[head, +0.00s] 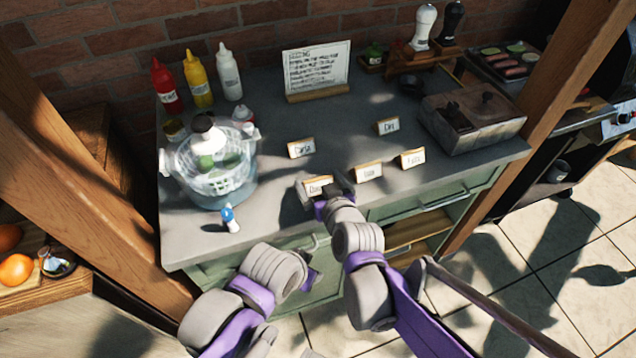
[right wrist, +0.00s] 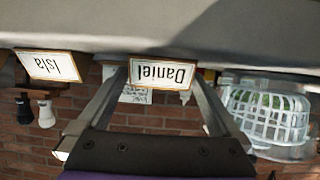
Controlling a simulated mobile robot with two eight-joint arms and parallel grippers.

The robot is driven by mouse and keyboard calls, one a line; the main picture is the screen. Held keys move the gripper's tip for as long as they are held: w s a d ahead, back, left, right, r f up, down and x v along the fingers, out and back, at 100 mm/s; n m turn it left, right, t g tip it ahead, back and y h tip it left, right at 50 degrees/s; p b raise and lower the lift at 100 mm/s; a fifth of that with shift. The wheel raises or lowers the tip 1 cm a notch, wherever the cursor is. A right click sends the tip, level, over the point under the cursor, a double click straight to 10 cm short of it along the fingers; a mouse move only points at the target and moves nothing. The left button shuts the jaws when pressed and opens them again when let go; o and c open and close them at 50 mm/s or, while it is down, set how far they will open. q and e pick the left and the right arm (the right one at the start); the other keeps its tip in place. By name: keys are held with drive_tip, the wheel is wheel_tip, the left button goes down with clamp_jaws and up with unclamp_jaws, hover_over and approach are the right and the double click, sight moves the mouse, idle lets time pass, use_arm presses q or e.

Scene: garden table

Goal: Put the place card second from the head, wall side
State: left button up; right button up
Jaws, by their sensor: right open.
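The place card reading "Daniel" (head: 317,186) stands near the front edge of the grey counter. In the right wrist view the Daniel card (right wrist: 160,73) shows upside down between my open fingers. My right gripper (head: 328,194) is at the card from the front, open around it; whether a finger touches it I cannot tell. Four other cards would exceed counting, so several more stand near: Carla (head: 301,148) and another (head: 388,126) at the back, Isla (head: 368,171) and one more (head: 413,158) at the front.
A glass bowl with a white basket (head: 208,185) and a small blue-white bottle (head: 230,219) stand left. Sauce bottles (head: 198,80) and a written sign (head: 317,68) line the brick wall. A grey box (head: 472,120) stands right. Bare counter lies between the back cards.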

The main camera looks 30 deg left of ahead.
drive_tip(key=shift+w+a+f, duration=0.15)
drive_tip(key=shift+w+a, duration=0.1)
drive_tip(key=shift+a, duration=0.05)
drive_tip(key=c, duration=1.2)
